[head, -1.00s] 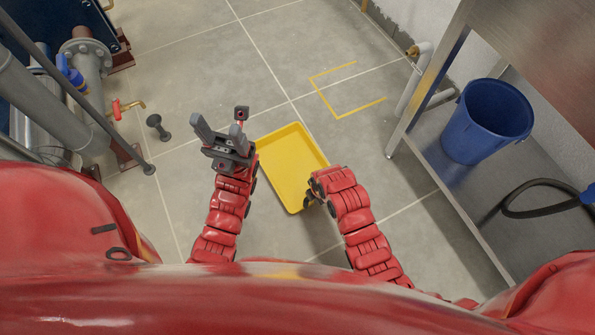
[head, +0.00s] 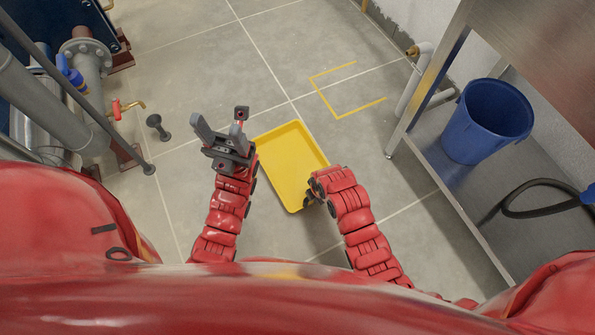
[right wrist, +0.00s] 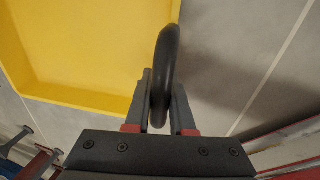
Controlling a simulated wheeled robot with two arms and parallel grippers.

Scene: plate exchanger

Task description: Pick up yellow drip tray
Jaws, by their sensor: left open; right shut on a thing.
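The yellow drip tray (head: 290,165) is a shallow rectangular pan between my two arms, with the grey tiled floor below it. My right gripper (head: 309,199) is at its near right side. In the right wrist view the right gripper (right wrist: 163,105) is shut on a thick black handle (right wrist: 167,65) beside the tray's yellow rim (right wrist: 85,97). Where the handle joins the tray is hidden. My left gripper (head: 222,126) is open and empty, just left of the tray. I cannot tell whether the tray touches the floor.
A yellow tape outline (head: 340,117) marks bare floor beyond the tray. A steel bench (head: 435,185) at the right holds a blue bucket (head: 485,120) and a black hose (head: 540,212). Pipes (head: 90,65) and a red-handled tap (head: 125,107) stand at the left.

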